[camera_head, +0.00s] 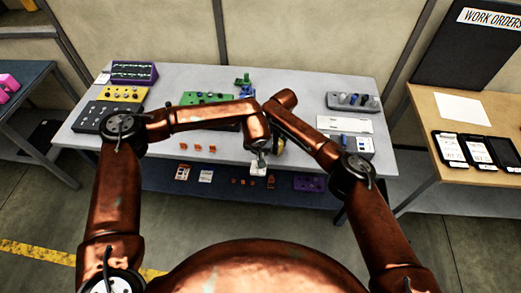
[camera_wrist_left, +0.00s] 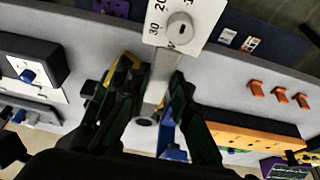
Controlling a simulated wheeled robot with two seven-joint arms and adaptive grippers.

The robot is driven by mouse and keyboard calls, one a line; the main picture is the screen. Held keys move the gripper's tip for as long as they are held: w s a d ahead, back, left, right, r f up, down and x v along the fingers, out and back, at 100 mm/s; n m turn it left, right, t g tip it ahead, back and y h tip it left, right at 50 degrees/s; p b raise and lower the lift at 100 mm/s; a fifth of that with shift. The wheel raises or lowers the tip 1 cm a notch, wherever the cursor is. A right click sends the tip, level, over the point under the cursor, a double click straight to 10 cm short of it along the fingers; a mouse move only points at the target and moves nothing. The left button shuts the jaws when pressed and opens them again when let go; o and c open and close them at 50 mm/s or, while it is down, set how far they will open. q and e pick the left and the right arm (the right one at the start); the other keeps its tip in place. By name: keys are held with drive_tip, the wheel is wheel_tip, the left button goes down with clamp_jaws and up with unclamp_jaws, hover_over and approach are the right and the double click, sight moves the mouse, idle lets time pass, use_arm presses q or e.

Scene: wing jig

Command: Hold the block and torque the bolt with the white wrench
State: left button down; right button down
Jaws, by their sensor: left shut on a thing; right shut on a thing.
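The white wrench (camera_head: 258,168) hangs near the front edge of the table below my left wrist. In the left wrist view its grey shaft and white numbered dial plate (camera_wrist_left: 182,25) show clearly. My left gripper (camera_wrist_left: 150,118) is shut on the grey shaft between its dark fingers. The block is mostly hidden by the arms, and I cannot make out the bolt. Whether the wrench touches the bolt cannot be told.
Small orange pieces (camera_head: 197,147) lie near the front. A wooden side table (camera_head: 440,160) stands at right.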

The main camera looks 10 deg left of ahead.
idle(0.5)
use_arm(q)
drive_tip(key=shift+f, duration=0.65)
drive_tip(key=shift+w+a+f+m+h, duration=0.15)
drive_tip(key=shift+a+m+h, duration=0.35)
drive_tip(key=shift+a+m, duration=0.75)
drive_tip(key=shift+a, duration=0.1)
drive_tip(key=a+m, duration=0.1)
drive_tip(key=w+a+m, duration=0.1)
drive_tip(key=shift+a+f+h, duration=0.1)
drive_tip(key=shift+a+h, duration=0.2)
drive_tip(key=shift+h, duration=0.1)
